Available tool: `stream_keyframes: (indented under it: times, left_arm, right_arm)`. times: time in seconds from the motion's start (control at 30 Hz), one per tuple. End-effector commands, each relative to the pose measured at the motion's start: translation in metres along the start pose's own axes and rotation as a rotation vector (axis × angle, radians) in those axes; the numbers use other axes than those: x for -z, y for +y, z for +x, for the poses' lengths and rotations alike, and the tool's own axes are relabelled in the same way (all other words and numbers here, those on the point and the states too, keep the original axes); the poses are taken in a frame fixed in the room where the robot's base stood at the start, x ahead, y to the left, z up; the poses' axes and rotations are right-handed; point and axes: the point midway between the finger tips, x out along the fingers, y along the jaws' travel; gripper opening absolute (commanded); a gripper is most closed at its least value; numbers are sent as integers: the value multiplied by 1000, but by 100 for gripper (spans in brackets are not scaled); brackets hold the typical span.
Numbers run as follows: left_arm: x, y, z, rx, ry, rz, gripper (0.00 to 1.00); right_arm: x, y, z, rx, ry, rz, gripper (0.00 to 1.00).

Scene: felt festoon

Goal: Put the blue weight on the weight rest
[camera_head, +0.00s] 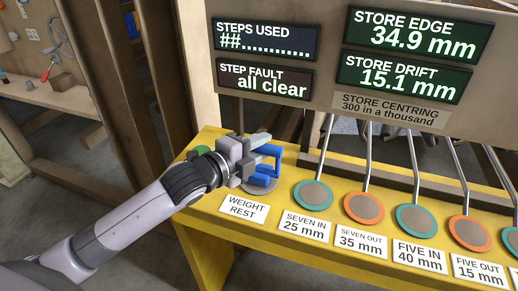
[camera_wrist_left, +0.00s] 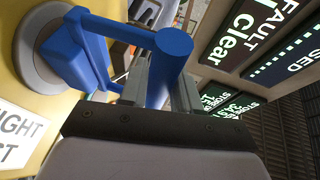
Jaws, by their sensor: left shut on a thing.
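The blue weight (camera_head: 265,177) is a block with a tall frame-like handle. My left gripper (camera_head: 258,151) is shut on its handle, and the handle bar also shows between the fingers in the left wrist view (camera_wrist_left: 172,50). The weight rest (camera_head: 258,188) is a grey round disc on the yellow bench, behind the "WEIGHT REST" label. The weight's block is right over this disc, which also shows in the left wrist view (camera_wrist_left: 30,50). I cannot tell for sure whether the block touches the disc. My right gripper is out of view.
The yellow bench (camera_head: 205,215) carries a row of round pads, such as a teal-rimmed one (camera_head: 313,195) and an orange-rimmed one (camera_head: 363,208), with metal rods above. A green disc (camera_head: 203,149) sits behind my wrist. A display board (camera_head: 330,95) hangs above, reading "all clear".

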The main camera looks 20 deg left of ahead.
Motion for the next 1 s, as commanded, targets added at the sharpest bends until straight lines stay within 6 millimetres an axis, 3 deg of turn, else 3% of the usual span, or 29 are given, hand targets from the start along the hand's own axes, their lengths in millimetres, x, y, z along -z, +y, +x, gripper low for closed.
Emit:
stream_keyframes:
  times: [0.4, 0.43, 0.5, 0.83, 1.0]
  left_arm:
    - [0, 5, 1, 4, 0, 0, 0]
    - [-1, 5, 1, 1, 0, -1, 41]
    - [0, 5, 1, 1, 0, -1, 57]
    - [0, 2, 0, 2, 0, 0, 57]
    - [-1, 3, -14, 1, 0, 0, 57]
  right_arm:
    - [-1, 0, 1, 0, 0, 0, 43]
    - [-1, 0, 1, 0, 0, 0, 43]
    - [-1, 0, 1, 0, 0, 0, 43]
    - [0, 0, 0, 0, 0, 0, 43]
    - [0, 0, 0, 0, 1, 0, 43]
